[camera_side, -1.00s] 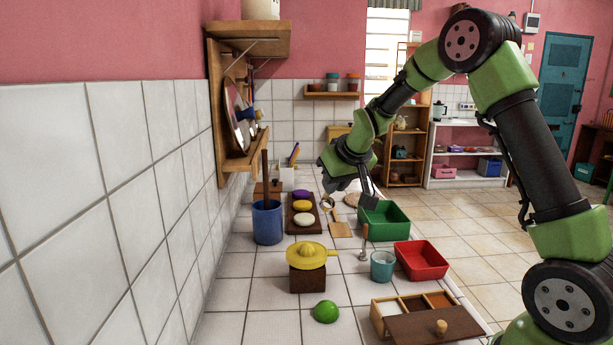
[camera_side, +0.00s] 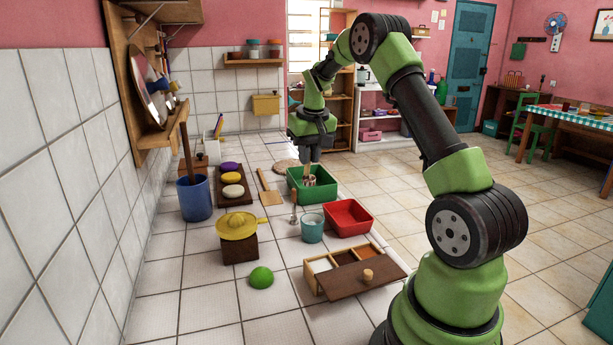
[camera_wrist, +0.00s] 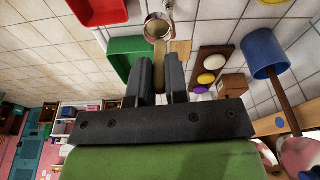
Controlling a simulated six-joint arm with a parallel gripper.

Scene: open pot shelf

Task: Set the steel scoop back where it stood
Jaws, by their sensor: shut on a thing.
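The steel scoop shows in the wrist view (camera_wrist: 157,27) as a round metal bowl on a pale wooden handle. My gripper (camera_wrist: 160,62) is shut on that handle, with the bowl beyond the fingertips. In the side view my gripper (camera_side: 308,164) points down over the green tray (camera_side: 294,185), and the scoop (camera_side: 311,181) hangs below it. The bowl's lower part is at the tray's opening; I cannot tell whether it touches the tray. The tray also shows in the wrist view (camera_wrist: 124,46).
To the left are a wooden paddle (camera_side: 271,198), a dark board (camera_side: 246,201) with ovals, and a blue bucket (camera_side: 196,200). Bare tile lies between.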

